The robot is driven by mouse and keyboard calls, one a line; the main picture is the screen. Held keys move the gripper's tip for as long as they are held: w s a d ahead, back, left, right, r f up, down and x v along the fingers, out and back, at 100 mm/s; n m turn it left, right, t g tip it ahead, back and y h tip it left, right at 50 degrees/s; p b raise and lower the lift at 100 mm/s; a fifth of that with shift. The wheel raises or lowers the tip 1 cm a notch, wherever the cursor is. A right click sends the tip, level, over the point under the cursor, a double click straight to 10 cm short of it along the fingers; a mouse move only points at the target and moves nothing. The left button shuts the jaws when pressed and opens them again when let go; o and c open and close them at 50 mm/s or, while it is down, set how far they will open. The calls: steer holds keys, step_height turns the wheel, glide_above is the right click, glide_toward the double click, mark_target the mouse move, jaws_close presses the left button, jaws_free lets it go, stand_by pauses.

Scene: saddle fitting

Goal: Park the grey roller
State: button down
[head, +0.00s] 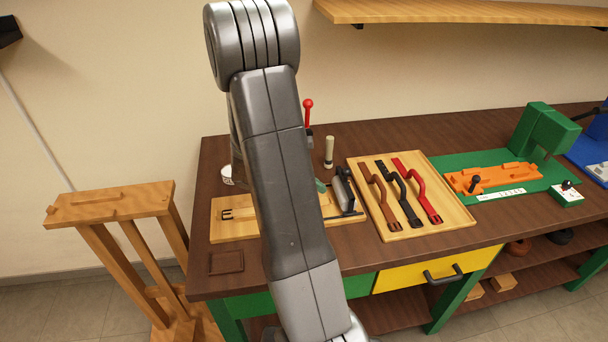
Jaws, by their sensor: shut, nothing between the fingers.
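What looks like the grey roller (343,190) is a dark grey piece with a black bar at its foot. It is at the right end of a light wooden board (232,231) on the workbench. My own arm crosses the view and covers the middle of this board. My gripper is not visible, being hidden behind my arm or out of the picture. A small brown square tray (226,261) lies at the bench's front left corner.
A wooden tray (453,239) holds brown, black and red handles. A red-knobbed lever (308,112) and a cream post (329,150) stand behind the board. A green fixture (541,130) with an orange part (492,178) is at right. A wooden trestle (110,205) stands left.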

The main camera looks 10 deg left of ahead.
mark_target(344, 186)
steer(key=shift+w+d+f+p, duration=0.1)
steer(key=shift+w+d+p, duration=0.15)
steer(key=shift+d, duration=0.5)
steer(key=shift+w+d+f+p, duration=0.1)
steer(key=shift+w+d+f, duration=0.1)
steer(key=shift+d, duration=0.5)
steer(key=shift+w+d+f+p, duration=0.1)
steer(key=shift+w+d+p, duration=0.15)
steer(key=shift+d, duration=0.5)
steer(key=shift+w+d+b, duration=0.2)
steer(key=shift+d+b, duration=0.3)
steer(key=shift+d, duration=0.25)
steer(key=shift+r, duration=0.2)
